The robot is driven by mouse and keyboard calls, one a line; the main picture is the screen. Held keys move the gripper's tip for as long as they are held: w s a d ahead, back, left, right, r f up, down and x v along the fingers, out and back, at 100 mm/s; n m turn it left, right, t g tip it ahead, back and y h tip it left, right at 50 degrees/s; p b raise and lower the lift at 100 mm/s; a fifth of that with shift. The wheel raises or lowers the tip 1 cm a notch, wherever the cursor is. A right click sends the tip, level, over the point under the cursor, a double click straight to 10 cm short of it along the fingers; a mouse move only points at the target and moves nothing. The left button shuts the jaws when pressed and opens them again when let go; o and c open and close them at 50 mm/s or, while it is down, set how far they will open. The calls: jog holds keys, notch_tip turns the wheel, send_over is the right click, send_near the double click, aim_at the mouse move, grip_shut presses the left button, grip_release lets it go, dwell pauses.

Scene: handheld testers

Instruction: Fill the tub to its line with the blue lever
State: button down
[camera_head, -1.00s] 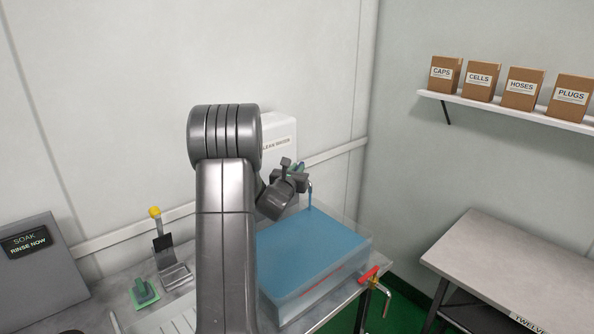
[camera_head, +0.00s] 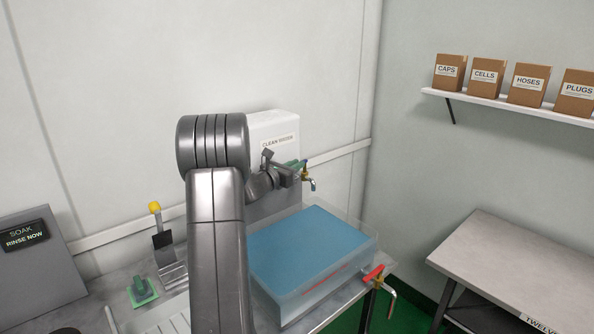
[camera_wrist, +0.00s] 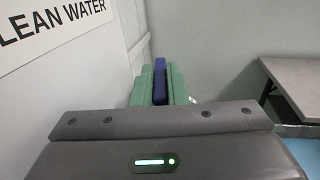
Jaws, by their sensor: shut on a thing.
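My gripper (camera_head: 298,165) is at the tap below the white clean water tank (camera_head: 274,128). In the wrist view its green finger pads (camera_wrist: 160,68) are shut on the blue lever (camera_wrist: 159,88), which stands between them. The brass tap (camera_head: 307,176) has its spout over the back of the tub, and no stream shows from it. The clear tub (camera_head: 366,249) holds blue water (camera_head: 308,243) with a broad flat surface. A red line (camera_head: 322,283) shows on its front wall; from this angle I cannot tell exactly how the surface compares with it.
A red-handled drain tap (camera_head: 374,273) sticks out at the tub's front right corner. A green-based item (camera_head: 142,292) and a yellow-knobbed lever (camera_head: 154,207) stand left of my arm. A grey panel (camera_head: 32,265) reads "SOAK RINSE NOW". A side table (camera_head: 510,262) stands right.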

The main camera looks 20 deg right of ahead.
jog(key=shift+w+a+r+m+g+h, duration=0.1)
jog(key=shift+w+m+g+h, duration=0.15)
jog(key=shift+m+g+h, duration=0.35)
jog(key=c, duration=1.4)
grip_release()
jog(key=shift+c, duration=0.2)
jog(key=shift+s+a+b, duration=0.25)
jog(key=shift+a+b, duration=0.15)
jog(key=shift+a, duration=0.1)
jog(key=b+v, duration=0.2)
jog(key=v, duration=1)
jog(key=shift+s+a+r, duration=0.2)
jog(key=shift+a, duration=0.1)
